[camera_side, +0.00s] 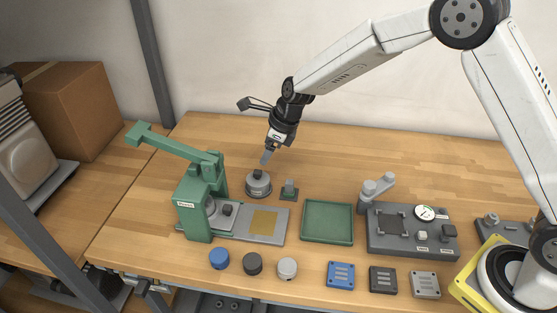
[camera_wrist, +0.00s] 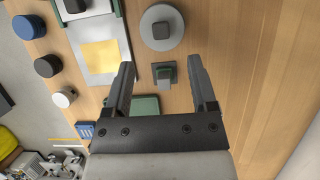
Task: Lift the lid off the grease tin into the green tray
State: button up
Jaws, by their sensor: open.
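The grease tin (camera_side: 258,188) is a round grey tin standing on the wooden table, right of the green press. Its lid with a dark knob (camera_side: 258,174) sits on top; the lid also shows in the wrist view (camera_wrist: 162,28), beyond my fingertips. My gripper (camera_side: 266,157) is above the tin, apart from the knob as far as I can tell. In the wrist view my gripper (camera_wrist: 161,66) is open and empty, its two fingers well apart. The green tray (camera_side: 327,240) lies empty to the right of the tin; my gripper body partly hides it in the wrist view (camera_wrist: 146,104).
A small grey block on a green base (camera_side: 289,190) stands close right of the tin. The green lever press (camera_side: 195,205) is at left, with a plate (camera_side: 245,235) before it. A grey gauge fixture (camera_side: 411,240) is right of the tray. Several caps and blocks line the front.

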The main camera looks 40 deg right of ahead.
aim_at(258, 172)
jog(key=shift+x, duration=1.2)
jog(key=shift+x, duration=2.6)
jog(key=shift+s+d, duration=0.1)
grip_shut()
